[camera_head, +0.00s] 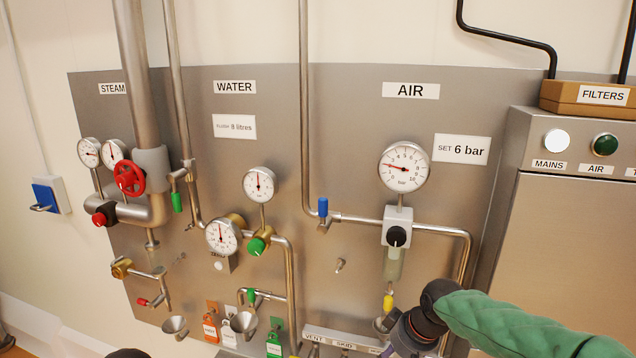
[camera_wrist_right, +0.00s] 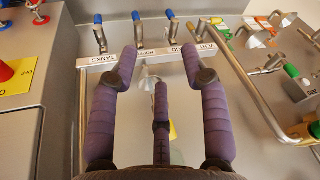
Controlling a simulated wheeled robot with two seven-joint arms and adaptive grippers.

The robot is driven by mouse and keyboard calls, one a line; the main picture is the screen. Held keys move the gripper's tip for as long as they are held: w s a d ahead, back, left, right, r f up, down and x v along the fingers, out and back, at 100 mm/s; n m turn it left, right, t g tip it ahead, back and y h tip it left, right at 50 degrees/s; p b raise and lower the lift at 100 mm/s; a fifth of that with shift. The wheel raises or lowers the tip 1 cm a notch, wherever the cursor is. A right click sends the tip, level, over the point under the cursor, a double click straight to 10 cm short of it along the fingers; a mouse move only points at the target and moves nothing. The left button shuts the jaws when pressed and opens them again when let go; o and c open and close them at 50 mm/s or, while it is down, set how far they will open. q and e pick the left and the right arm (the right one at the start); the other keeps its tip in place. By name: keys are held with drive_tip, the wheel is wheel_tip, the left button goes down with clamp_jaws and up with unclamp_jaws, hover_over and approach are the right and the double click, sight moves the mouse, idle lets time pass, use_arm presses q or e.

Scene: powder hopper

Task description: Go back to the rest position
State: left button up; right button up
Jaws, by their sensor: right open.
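My right arm (camera_head: 520,325), in a green sleeve, comes in from the lower right in the head view. My right gripper (camera_head: 393,328) is low in front of the panel, partly cut off by the bottom edge. In the right wrist view its purple padded fingers (camera_wrist_right: 158,56) are spread apart with nothing between them. Beyond them is a rail labelled VENT (camera_wrist_right: 207,53) and TANKS, with several levers. I cannot tell whether the fingers touch it. My left gripper cannot be made out.
The grey panel (camera_head: 335,100) carries STEAM, WATER and AIR pipework. The air gauge (camera_head: 404,167) and black-knobbed regulator (camera_head: 396,236) are above my right gripper. A red valve wheel (camera_head: 130,179) is at left. A cabinet (camera_head: 570,240) stands at right, behind my arm.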

drive_tip(key=s+a+f+m+g+y, duration=0.1)
drive_tip(key=s+a+f, duration=0.15)
drive_tip(key=f, duration=1.05)
drive_tip(key=s+a+f+m+g, duration=0.1)
drive_tip(key=s+a+f+m, duration=0.15)
drive_tip(key=f, duration=1.05)
drive_tip(key=s+a+f+m, duration=0.1)
drive_tip(key=s+f+m, duration=0.2)
drive_tip(key=s+f, duration=1.1)
drive_tip(key=s, duration=0.3)
drive_tip(key=shift+a+f+g+y, duration=0.15)
drive_tip(key=shift+a+g+y, duration=0.15)
drive_tip(key=shift+a+g, duration=0.1)
